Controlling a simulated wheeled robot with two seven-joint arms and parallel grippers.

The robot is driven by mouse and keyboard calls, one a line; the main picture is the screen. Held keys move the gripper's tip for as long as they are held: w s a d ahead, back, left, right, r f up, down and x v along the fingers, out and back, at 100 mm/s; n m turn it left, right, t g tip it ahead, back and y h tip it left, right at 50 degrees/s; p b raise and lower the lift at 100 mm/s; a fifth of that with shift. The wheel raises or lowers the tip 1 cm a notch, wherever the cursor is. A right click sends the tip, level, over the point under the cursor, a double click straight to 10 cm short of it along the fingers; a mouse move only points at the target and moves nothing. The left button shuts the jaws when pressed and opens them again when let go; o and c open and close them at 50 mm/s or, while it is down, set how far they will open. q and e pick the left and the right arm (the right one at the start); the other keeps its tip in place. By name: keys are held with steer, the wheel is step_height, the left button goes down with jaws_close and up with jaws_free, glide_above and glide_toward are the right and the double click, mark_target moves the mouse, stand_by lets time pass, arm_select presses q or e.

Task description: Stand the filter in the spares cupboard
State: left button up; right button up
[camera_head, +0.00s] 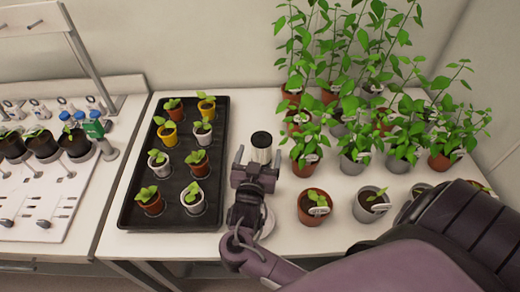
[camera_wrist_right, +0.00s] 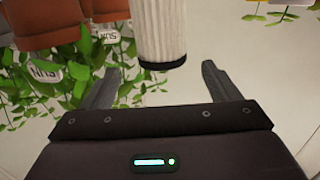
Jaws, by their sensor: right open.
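The filter (camera_head: 261,147) is a white ribbed cylinder with a black top, standing upright on the white table between the seedling tray and the potted plants. It also shows in the right wrist view (camera_wrist_right: 160,30), ahead of and between the fingers. My right gripper (camera_head: 257,164) is open, with its two fingers spread just on the near side of the filter. In the wrist view a gap shows between the filter and the finger on the right. Whether either finger touches it, I cannot tell. My left gripper is not in view. No cupboard shows.
A black tray (camera_head: 126,213) with several seedling pots stands left of the filter. Several leafy potted plants crowd the right, with a terracotta pot (camera_head: 312,212) and a grey pot (camera_head: 368,210) nearest. A white bench (camera_head: 55,215) with fittings is at far left.

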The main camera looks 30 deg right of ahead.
mark_target(262, 138)
steer(key=shift+w+d+r+p, duration=0.25)
steer(key=shift+w+d+p, duration=0.2)
steer(key=shift+w, duration=0.3)
steer(key=p+x, duration=0.1)
steer(key=x, duration=0.3)
steer(key=shift+w+d+f+p, duration=0.2)
steer(key=shift+d+p, duration=0.1)
steer(key=shift+c, duration=0.2)
steer(key=c, duration=1.2)
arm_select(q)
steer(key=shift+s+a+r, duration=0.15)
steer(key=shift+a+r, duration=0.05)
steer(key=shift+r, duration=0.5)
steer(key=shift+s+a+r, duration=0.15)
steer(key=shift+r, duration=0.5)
arm_select(e)
steer(key=shift+r, duration=0.1)
steer(key=c, duration=0.3)
